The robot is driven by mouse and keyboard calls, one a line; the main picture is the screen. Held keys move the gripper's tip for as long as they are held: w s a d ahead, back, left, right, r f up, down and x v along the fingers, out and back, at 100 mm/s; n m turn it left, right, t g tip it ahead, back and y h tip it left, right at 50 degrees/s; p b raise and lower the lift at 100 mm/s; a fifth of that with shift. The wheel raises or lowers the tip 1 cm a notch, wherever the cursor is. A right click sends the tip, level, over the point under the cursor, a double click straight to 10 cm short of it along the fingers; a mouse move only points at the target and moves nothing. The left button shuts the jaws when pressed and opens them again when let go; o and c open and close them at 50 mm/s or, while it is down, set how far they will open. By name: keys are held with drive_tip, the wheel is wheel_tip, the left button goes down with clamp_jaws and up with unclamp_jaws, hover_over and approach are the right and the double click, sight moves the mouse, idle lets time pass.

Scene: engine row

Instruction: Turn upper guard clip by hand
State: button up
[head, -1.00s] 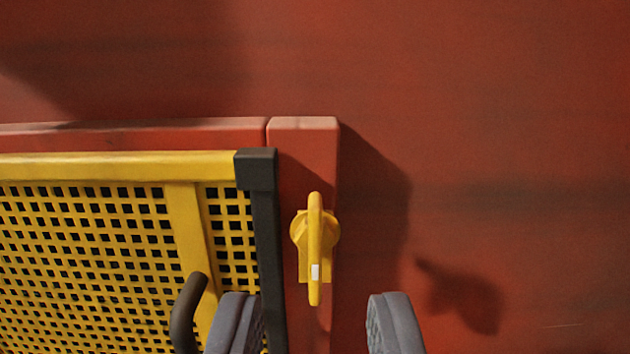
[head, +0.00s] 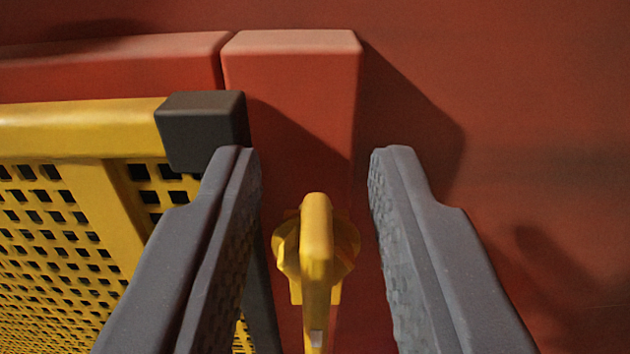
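The upper guard clip (head: 317,245) is a yellow turn handle on a round yellow base, fixed to the red post (head: 290,85). Its handle stands upright in the picture, with a small pale mark near its lower end. My gripper (head: 308,165) is open, with one grey finger on each side of the clip. There is a visible gap between the clip and each finger, and neither appears to touch it. The yellow perforated guard (head: 85,125) is left of the clip, partly hidden by my left finger.
A dark corner cap (head: 203,130) tops the guard's edge, close to my left finger. A red rail (head: 110,62) runs behind the guard at the upper left. The red surface (head: 540,130) to the right is clear apart from shadows.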

clamp_jaws()
drive_tip(key=m+b, duration=0.1)
drive_tip(key=m, duration=0.1)
drive_tip(key=d+m+b, duration=0.1)
drive_tip(key=m+b, duration=0.1)
drive_tip(key=f+m+b, duration=0.1)
drive_tip(key=m, duration=0.1)
drive_tip(key=shift+w+d+m+b, duration=0.1)
drive_tip(key=shift+d+m+b, duration=0.1)
drive_tip(key=shift+m+b, duration=0.15)
drive_tip(key=m+b, duration=0.1)
drive_tip(key=m, duration=0.2)
drive_tip(key=d+f+m+b, duration=0.1)
drive_tip(key=m+b, duration=0.1)
drive_tip(key=m, duration=0.2)
drive_tip(key=f+m+b, duration=0.1)
drive_tip(key=m+b, duration=0.1)
drive_tip(key=m, duration=0.2)
drive_tip(key=shift+d, duration=0.15)
drive_tip(key=shift+f+m, duration=0.15)
drive_tip(key=shift+m, duration=0.1)
